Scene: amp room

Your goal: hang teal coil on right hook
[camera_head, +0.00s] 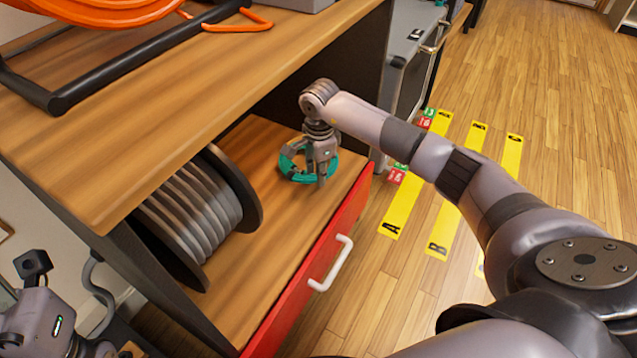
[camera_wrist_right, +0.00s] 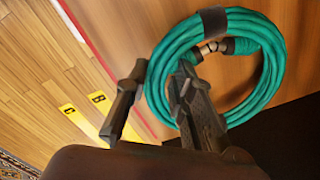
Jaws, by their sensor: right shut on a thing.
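The teal coil (camera_head: 293,168) is a ring of cable on the wooden shelf inside the cabinet. In the right wrist view the coil (camera_wrist_right: 270,85) has a dark strap at its top and metal connector ends inside the ring. My right gripper (camera_head: 322,180) reaches down onto the coil and is shut on its near side. In the right wrist view its fingers (camera_wrist_right: 155,92) are on either side of the cable bundle. Only part of my left arm shows at the bottom left; its fingers cannot be made out. No hook is visible in either view.
A grey cable drum (camera_head: 195,215) stands on the shelf left of the coil. The wooden top (camera_head: 180,110) overhangs the shelf and carries an orange reel (camera_head: 100,12). A red front with a white handle (camera_head: 331,264) edges the shelf. Floor with yellow strips (camera_head: 452,205) is open at right.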

